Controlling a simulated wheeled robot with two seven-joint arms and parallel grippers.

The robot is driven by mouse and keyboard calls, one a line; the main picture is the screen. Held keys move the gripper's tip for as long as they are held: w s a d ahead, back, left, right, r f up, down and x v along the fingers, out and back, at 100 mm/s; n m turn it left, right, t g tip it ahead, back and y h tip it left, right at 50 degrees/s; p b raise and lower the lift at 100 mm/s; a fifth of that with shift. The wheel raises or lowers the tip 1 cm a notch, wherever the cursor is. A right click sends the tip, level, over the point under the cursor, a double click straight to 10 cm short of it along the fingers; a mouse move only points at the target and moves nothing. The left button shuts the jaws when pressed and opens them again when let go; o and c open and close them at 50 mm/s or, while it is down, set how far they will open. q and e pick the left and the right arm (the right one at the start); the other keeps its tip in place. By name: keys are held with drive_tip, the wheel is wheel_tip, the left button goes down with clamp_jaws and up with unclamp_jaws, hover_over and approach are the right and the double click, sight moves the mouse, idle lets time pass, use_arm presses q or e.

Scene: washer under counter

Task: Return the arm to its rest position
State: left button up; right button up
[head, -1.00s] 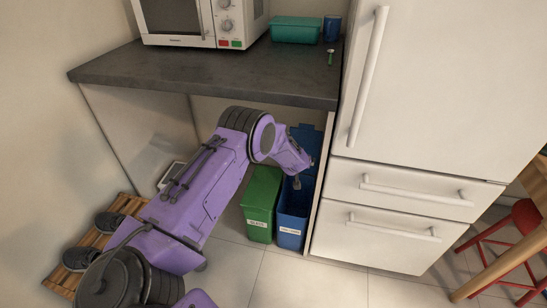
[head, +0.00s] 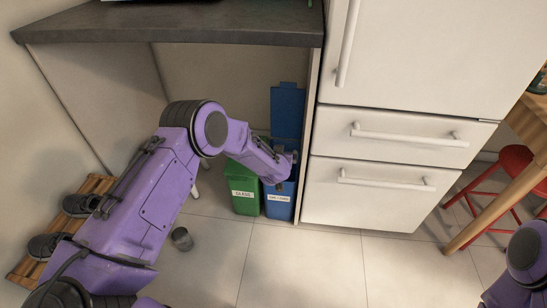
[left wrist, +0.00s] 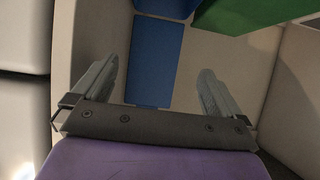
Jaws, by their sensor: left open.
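My left arm, purple with dark joints, reaches in from the lower left of the head view and bends down toward the bins under the counter. My left gripper (head: 281,184) is at the blue bin's opening, partly hidden by the forearm. In the left wrist view its two grey fingers (left wrist: 157,82) are spread wide with nothing between them. A blue panel (left wrist: 155,60) shows beyond the fingers. Part of my purple right arm shows at the lower right of the head view; its gripper is not in view.
The blue bin (head: 280,207), lid (head: 288,112) raised, stands beside the green bin (head: 244,200). The counter (head: 180,32) is above, white drawers (head: 375,190) to the right. A dark can (head: 182,239) lies on the floor. A shoe rack (head: 95,188) is left, a red stool (head: 515,160) right.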

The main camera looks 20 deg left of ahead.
use_arm(q)
drive_tip(key=shift+a, duration=0.1)
drive_tip(key=s+f+n+g, duration=0.2)
drive_tip(key=s+f, duration=0.4)
drive_tip(key=s, duration=0.5)
drive_tip(key=s+f+n+g, duration=0.15)
drive_tip(key=s+f, duration=0.35)
drive_tip(key=s, duration=0.5)
drive_tip(key=s+a+f+g, duration=0.15)
drive_tip(key=s+g, duration=0.25)
drive_tip(key=s, duration=2.1)
wheel_tip(320, 180, up, 22)
drive_tip(key=s+a+p, duration=0.1)
drive_tip(key=s+p, duration=0.1)
drive_tip(key=p, duration=1.9)
drive_tip(key=shift+s+f+g, duration=0.2)
drive_tip(key=shift+f+g, duration=0.05)
drive_tip(key=shift+g, duration=0.2)
drive_tip(key=shift+s, duration=0.1)
